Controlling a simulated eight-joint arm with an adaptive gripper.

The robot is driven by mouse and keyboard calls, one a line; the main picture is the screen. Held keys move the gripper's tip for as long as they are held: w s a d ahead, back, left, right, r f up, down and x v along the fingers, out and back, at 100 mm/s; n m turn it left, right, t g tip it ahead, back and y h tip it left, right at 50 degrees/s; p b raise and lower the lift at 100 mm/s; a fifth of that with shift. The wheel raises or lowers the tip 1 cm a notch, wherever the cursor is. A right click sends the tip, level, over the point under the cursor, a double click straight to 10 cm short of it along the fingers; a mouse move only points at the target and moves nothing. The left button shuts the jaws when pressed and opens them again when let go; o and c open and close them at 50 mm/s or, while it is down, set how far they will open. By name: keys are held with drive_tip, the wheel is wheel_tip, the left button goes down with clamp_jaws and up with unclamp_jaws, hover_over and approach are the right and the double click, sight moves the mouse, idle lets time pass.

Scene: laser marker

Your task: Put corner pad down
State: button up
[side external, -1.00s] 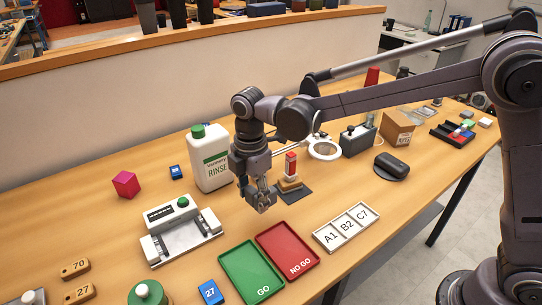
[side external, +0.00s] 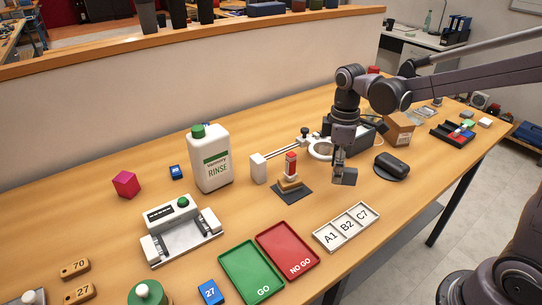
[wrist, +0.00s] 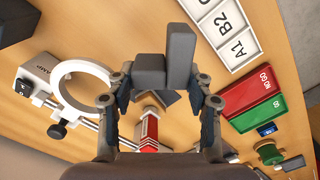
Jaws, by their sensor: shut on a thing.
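My gripper (side external: 343,163) hangs over the table, between the white ring clamp and the white tray of labels. It is shut on the corner pad (side external: 346,178), a dark grey stepped block. In the wrist view the corner pad (wrist: 180,55) sticks out beyond the fingers (wrist: 165,95), one finger at each side. The pad appears to be above the tabletop, though the exact gap is hard to judge.
A white ring clamp (side external: 320,151) stands behind my gripper. A red-topped stand (side external: 290,172) is to the left, a black rounded case (side external: 391,165) to the right. The label tray (side external: 346,228) and red NO GO tray (side external: 287,250) lie in front. Bare wood lies between.

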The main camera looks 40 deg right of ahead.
drive_tip(key=d+m, duration=0.6)
drive_tip(key=m, duration=0.3)
drive_tip(key=shift+w+d+r, duration=0.15)
drive_tip(key=shift+w+r, duration=0.1)
drive_tip(key=shift+r, duration=0.2)
wheel_tip(320, 180, up, 6)
drive_tip(key=w+a, duration=0.3)
drive_tip(key=w, duration=2.1)
drive_tip(key=shift+d+f, duration=0.15)
drive_tip(key=shift+f, duration=3.25)
drive_tip(key=shift+d+f, duration=0.1)
drive_tip(key=shift+f, duration=3.25)
drive_tip(key=shift+f, duration=0.1)
